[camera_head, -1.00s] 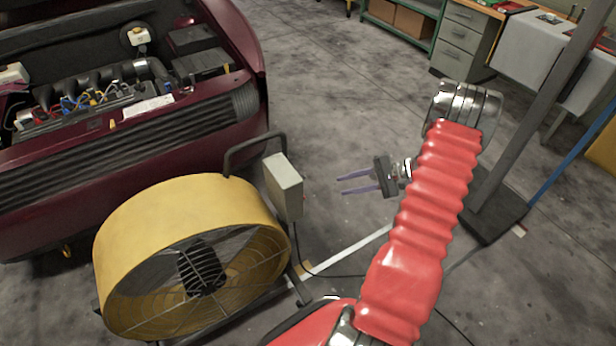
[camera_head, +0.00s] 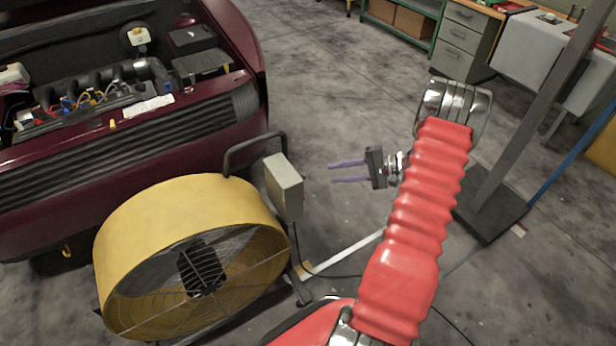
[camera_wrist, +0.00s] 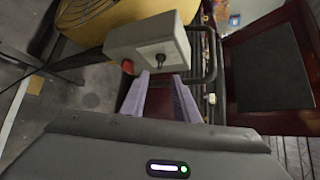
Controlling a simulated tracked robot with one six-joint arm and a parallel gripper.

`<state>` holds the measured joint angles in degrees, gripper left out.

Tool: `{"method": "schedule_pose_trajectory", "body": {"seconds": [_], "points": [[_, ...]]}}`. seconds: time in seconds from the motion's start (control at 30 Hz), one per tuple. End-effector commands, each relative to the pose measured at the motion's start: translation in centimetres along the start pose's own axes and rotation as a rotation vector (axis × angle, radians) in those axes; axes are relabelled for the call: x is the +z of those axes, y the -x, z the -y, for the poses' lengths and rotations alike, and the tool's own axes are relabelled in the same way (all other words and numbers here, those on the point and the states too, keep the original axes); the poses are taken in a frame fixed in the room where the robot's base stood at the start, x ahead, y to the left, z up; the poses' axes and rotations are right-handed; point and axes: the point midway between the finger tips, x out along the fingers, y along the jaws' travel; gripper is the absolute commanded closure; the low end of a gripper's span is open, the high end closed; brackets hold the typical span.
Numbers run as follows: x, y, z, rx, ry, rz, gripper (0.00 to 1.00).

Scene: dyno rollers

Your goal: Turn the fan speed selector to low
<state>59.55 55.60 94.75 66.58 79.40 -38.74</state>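The yellow drum fan (camera_head: 180,215) stands on the floor at the lower left of the head view, with a grey control box (camera_head: 284,186) on its right side. In the wrist view the control box (camera_wrist: 148,42) shows a dark selector knob (camera_wrist: 160,60) on a pale plate, and a red button (camera_wrist: 127,66) at its lower left edge. My gripper (camera_head: 332,173) is to the right of the box, apart from it, fingers pointing left. In the wrist view its two purple fingers (camera_wrist: 161,88) are apart with nothing between them. The selector's setting is too small to read.
A dark red car (camera_head: 130,125) with an open engine bay stands behind the fan. A black tube handle (camera_head: 255,145) rises beside the box. A grey post (camera_head: 510,140) stands at the right.

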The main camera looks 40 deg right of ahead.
Motion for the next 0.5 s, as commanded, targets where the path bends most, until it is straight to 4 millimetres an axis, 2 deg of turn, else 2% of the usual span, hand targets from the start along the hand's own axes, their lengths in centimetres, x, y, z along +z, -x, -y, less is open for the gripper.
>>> {"method": "schedule_pose_trajectory", "body": {"seconds": [0.5], "points": [[0.0,-8.1,0.0,0.001,-0.001,0.002,0.72]]}}
